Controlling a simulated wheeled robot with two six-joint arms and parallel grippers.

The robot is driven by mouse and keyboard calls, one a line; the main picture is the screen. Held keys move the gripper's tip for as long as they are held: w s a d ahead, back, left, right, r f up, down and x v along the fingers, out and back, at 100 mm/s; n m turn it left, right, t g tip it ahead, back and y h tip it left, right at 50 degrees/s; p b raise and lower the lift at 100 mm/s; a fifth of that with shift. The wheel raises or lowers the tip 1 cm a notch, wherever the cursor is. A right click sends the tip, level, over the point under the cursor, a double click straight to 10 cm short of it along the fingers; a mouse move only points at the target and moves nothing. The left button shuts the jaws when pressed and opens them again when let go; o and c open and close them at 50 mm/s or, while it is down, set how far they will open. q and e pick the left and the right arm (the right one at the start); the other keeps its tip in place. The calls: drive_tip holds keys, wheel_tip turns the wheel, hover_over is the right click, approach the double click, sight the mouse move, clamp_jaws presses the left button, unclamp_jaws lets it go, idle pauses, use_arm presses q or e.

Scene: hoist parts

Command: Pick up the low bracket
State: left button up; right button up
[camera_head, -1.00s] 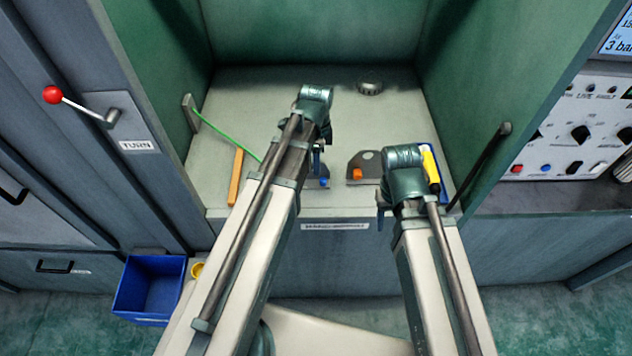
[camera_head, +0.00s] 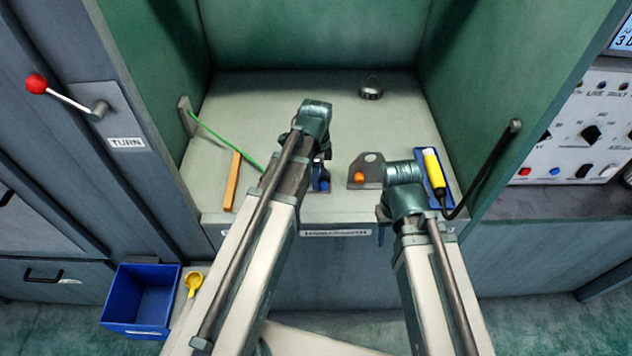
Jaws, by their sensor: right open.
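A grey bracket plate (camera_head: 369,167) with a round hole and an orange knob lies on the bench between my two wrists. A second part with a blue knob (camera_head: 323,187) is mostly hidden by my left gripper (camera_head: 321,178). I cannot tell from the picture which of the two is the low bracket. My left gripper points down at the blue-knobbed part; its fingertips are too hidden to show if it is open, shut or touching. My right gripper (camera_head: 381,230) is open, near the bench's front edge, to the lower right of the orange-knobbed plate and apart from it.
A yellow-handled tool (camera_head: 433,170) lies on a blue tray at right, beside a dark rod (camera_head: 486,165). An orange-brown bar (camera_head: 232,182) and a green rod (camera_head: 222,138) are at left. A round metal part (camera_head: 370,89) stands at the back.

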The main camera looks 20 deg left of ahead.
use_arm(q)
clamp_jaws()
idle(1.2)
